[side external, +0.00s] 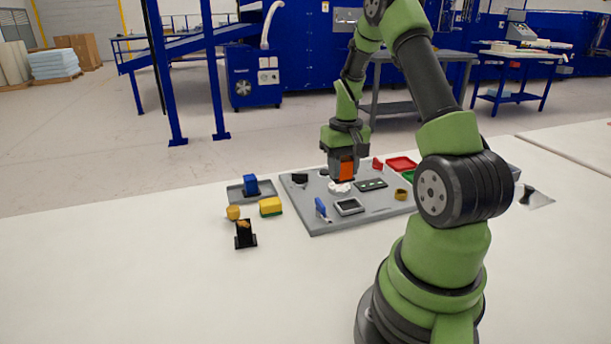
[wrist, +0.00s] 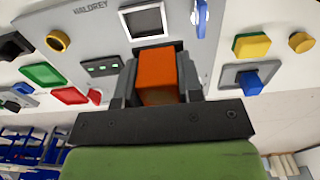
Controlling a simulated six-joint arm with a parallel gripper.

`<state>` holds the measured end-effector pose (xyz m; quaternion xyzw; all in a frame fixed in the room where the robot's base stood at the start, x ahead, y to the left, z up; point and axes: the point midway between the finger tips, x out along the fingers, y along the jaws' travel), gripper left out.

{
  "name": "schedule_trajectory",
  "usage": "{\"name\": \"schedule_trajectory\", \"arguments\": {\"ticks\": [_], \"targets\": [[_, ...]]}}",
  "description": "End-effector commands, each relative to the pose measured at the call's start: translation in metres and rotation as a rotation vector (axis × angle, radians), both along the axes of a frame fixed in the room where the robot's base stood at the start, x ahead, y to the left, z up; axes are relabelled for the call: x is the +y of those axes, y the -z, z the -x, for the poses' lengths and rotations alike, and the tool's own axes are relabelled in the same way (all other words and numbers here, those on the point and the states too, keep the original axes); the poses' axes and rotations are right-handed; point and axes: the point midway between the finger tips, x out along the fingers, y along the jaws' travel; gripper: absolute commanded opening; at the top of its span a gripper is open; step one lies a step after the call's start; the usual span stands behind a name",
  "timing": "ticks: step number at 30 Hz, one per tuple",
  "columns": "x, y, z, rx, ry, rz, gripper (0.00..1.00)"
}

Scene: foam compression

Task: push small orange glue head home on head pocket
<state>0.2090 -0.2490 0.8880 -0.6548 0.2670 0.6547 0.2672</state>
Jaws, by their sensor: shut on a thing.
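My gripper (side external: 342,170) is shut on the small orange glue head (side external: 347,168), a blocky orange piece. In the wrist view the glue head (wrist: 157,75) sits upright between the two dark fingers of my gripper (wrist: 158,85). In the side view it is held low over the middle of the grey board (side external: 312,223), just above or touching a small white piece (side external: 340,187). I cannot tell whether it touches. The head pocket is not clearly visible; my gripper and the glue head hide the spot beneath them.
The board carries a framed dark screen (side external: 349,206), a blue upright piece (side external: 321,208), a dark green-lit panel (side external: 371,184) and a brass ring (side external: 401,194). Red (side external: 401,163) and green (wrist: 42,75) trays lie beyond. Left are a blue block (side external: 251,184) and a yellow-green sponge (side external: 270,206).

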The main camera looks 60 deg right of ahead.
Motion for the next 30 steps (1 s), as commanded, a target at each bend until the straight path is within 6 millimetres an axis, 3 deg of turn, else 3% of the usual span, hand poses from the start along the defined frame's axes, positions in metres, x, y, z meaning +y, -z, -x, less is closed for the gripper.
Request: {"name": "schedule_trajectory", "arguments": {"ticks": [6,21,30], "targets": [[-0.013,0.003,0.019,0.000,0.012,-0.001,0.04],[-0.013,0.048,0.018,0.001,0.011,-0.002,0.04],[-0.013,0.061,0.018,-0.001,0.011,0.001,0.04]]}}
